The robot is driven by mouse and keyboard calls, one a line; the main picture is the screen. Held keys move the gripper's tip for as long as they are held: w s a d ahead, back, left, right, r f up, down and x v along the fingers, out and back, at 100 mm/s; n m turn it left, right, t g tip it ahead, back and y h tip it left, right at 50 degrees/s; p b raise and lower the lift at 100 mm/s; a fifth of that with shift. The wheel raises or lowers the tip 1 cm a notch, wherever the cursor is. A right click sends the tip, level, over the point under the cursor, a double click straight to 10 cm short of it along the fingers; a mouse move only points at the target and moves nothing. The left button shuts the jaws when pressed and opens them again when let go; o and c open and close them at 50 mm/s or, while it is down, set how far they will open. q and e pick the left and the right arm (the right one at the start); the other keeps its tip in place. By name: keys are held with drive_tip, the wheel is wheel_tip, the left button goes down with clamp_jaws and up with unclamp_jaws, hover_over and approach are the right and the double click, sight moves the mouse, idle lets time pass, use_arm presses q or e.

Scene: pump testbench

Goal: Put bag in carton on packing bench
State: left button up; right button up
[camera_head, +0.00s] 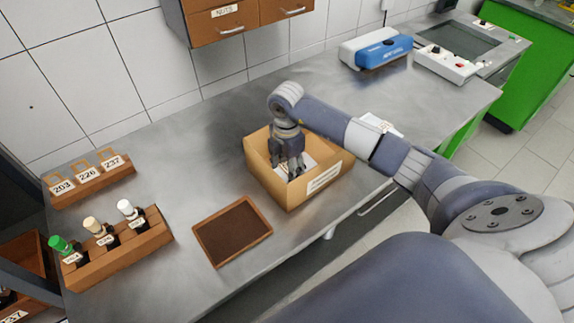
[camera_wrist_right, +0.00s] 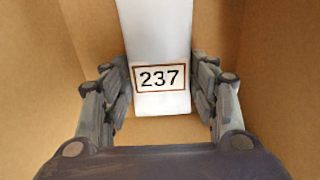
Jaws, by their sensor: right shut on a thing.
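The open cardboard carton (camera_head: 268,181) stands on the metal bench, with a white label on its front side. My right gripper (camera_head: 290,168) reaches down inside it, fingers pointing down. In the right wrist view my right gripper (camera_wrist_right: 160,88) is shut on a white bag (camera_wrist_right: 155,35) with a label reading 237. The bag lies between the two fingers, and brown carton walls (camera_wrist_right: 275,70) surround it. The bag's lower end and whether it touches the carton floor cannot be told. My left gripper is not in view.
An empty-looking brown tray (camera_head: 232,232) lies left of the carton. A wooden rack (camera_head: 125,255) with several capped bottles and a tag rack (camera_head: 95,187) stand farther left. A blue and white device (camera_head: 376,48) is at the back. A drawer cabinet (camera_head: 222,22) hangs above.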

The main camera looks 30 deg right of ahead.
sight(287, 170)
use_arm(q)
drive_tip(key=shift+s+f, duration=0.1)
use_arm(e)
drive_tip(key=shift+w+f, duration=0.1)
drive_tip(key=o, duration=1)
drive_tip(key=shift+c, duration=0.2)
drive_tip(key=o, duration=0.3)
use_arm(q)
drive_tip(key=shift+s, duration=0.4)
use_arm(e)
drive_tip(key=shift+o, duration=0.2)
use_arm(q)
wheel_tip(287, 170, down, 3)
drive_tip(key=b, duration=0.3)
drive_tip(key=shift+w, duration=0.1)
use_arm(e)
wheel_tip(287, 170, up, 12)
